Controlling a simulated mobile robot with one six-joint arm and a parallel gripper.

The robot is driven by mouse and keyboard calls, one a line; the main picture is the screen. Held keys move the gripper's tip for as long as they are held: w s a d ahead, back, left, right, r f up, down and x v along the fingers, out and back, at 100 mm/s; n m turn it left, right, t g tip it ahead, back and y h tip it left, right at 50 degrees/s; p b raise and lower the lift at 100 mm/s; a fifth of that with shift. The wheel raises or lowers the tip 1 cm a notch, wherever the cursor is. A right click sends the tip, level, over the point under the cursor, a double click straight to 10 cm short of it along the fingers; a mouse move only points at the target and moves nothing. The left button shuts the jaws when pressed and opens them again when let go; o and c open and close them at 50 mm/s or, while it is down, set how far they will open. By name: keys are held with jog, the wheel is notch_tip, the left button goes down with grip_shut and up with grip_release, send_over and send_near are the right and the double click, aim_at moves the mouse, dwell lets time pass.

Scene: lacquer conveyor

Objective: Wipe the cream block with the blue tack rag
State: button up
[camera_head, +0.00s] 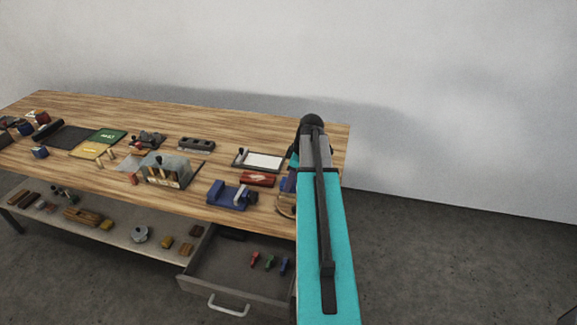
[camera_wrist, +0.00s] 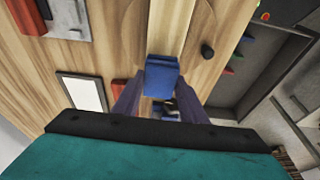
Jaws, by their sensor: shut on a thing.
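My gripper (camera_wrist: 160,84) points down over the right end of the wooden workbench. Its two purple fingers stand on either side of a small blue folded piece (camera_wrist: 162,76), which looks like the blue tack rag, shut between the tips. In the head view my teal arm hides most of the gripper and what it holds. I cannot pick out the cream block with certainty in either view.
A red box (camera_head: 258,179) and a white framed panel (camera_head: 264,160) lie behind the vise. An open drawer (camera_head: 200,279) juts out below the bench front. Bare wood (camera_head: 215,168) lies left of the red box.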

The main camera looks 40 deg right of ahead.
jog(key=shift+r, duration=0.7)
jog(key=shift+w+r+p, duration=0.1)
jog(key=shift+r+p, duration=0.45)
jog(key=shift+r, duration=0.1)
jog(key=shift+r+p, duration=0.75)
jog(key=shift+r, duration=0.8)
jog(key=shift+a, duration=0.15)
